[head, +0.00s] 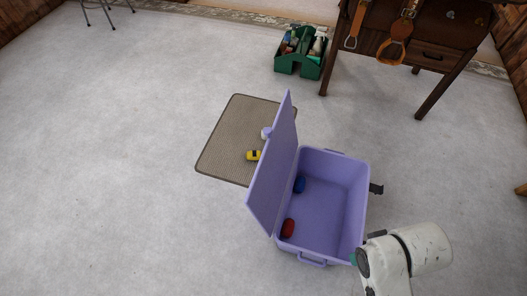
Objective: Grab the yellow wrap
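The yellow wrap (253,155) is a small yellow roll with a dark mark. It lies on the brown-grey mat (222,150), just left of the raised lid (274,170) of a purple trunk (345,210). A whitish roll (266,133) is behind it, partly hidden by the lid. Inside the open trunk are a blue roll (299,184) and a red roll (288,228). Links of my white arm show at the lower right, beside the trunk's near right corner. My gripper cannot be made out in this view.
A green caddy (299,66) with bottles stands at the back. A wooden desk (435,55) with hanging leather straps is at the back right. A dark piece (376,188) sticks out from the trunk's right side. The floor left of the mat is clear.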

